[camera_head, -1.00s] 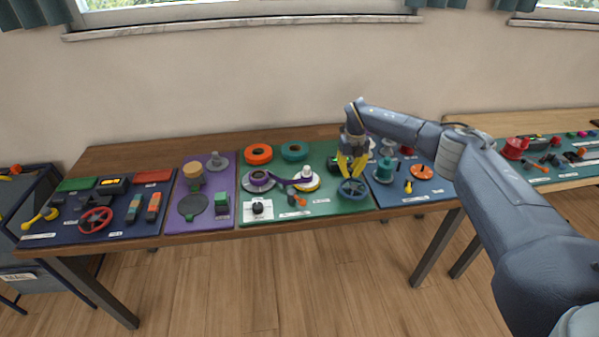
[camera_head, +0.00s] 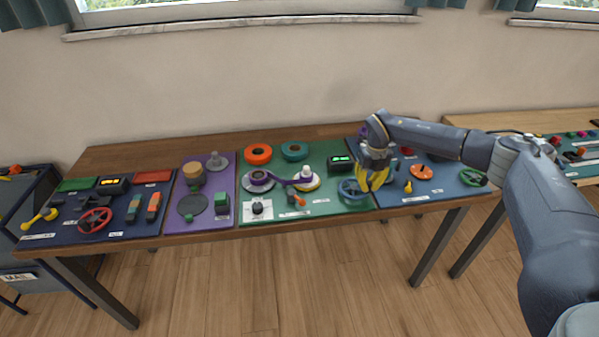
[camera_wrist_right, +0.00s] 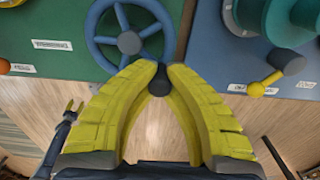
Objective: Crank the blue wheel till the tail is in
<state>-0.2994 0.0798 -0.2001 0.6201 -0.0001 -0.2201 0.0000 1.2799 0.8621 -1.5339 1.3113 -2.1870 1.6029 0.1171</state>
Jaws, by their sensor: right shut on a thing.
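The blue wheel (camera_head: 350,191) lies at the right front of the green board. In the right wrist view, its rim, spokes and grey hub (camera_wrist_right: 130,42) show near the top. My right gripper (camera_head: 370,186) is at the wheel's right side. Its yellow fingers (camera_wrist_right: 160,80) are shut on the wheel's dark crank knob (camera_wrist_right: 159,86). A purple cord (camera_head: 283,181) runs from a grey-and-purple reel (camera_head: 258,178) on the left to a white-and-yellow reel (camera_head: 306,183). I cannot make out a loose tail end. My left gripper is not in view.
A small display (camera_head: 341,160) with green digits stands behind the wheel. Orange (camera_head: 246,155) and teal (camera_head: 285,151) rings lie at the back. A blue board (camera_head: 430,188) with a yellow-knobbed lever (camera_head: 408,187) is at the right. The table's front edge is close by.

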